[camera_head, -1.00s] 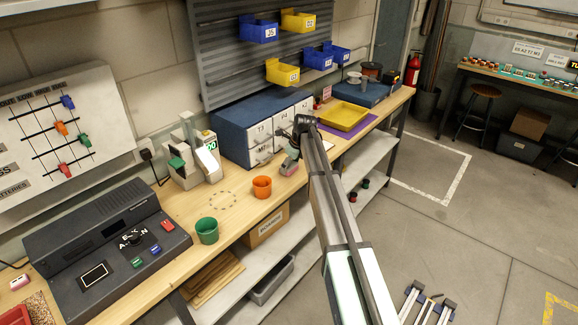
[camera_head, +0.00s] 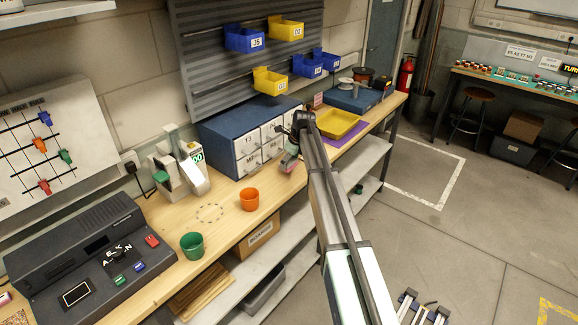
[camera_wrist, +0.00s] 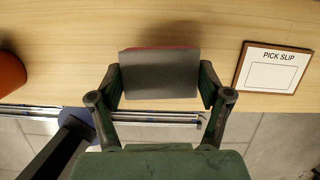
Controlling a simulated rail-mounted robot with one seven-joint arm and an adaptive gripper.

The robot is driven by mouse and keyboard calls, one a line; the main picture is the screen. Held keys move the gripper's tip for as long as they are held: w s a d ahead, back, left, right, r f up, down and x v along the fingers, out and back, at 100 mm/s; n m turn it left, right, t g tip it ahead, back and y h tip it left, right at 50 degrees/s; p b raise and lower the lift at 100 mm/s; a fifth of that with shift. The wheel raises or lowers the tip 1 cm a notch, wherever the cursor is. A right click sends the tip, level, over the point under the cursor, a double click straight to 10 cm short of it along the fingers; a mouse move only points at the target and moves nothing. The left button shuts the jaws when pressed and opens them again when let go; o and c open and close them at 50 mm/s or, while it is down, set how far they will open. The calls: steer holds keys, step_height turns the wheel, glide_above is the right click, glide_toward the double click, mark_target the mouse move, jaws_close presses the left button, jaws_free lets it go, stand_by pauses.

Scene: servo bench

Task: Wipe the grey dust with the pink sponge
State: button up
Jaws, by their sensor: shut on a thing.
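My gripper (camera_wrist: 160,88) is shut on the pink sponge (camera_wrist: 160,72), between its two dark fingers in the wrist view. The sponge shows a wide grey face and a strip of pink along its far edge. In the head view my gripper (camera_head: 291,150) is over the bench in front of the white drawers, with the sponge (camera_head: 288,163) at its lower end. I cannot tell whether the sponge touches the bench. A dashed ring (camera_head: 210,213) is marked on the wood left of the orange cup; I cannot make out grey dust there.
An orange cup (camera_head: 249,199) and a green cup (camera_head: 192,245) stand near the front edge of the bench (camera_head: 226,238). A tape dispenser (camera_head: 180,170) and a dark control console (camera_head: 92,258) are to the left. A yellow tray (camera_head: 337,123) lies beyond my gripper. A pick slip (camera_wrist: 272,68) lies right of the sponge.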

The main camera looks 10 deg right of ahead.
steer(key=shift+w+r+p, duration=0.1)
steer(key=shift+r+p, duration=0.3)
steer(key=shift+r, duration=0.4)
steer(key=shift+r+p, duration=0.75)
steer(key=shift+r, duration=0.95)
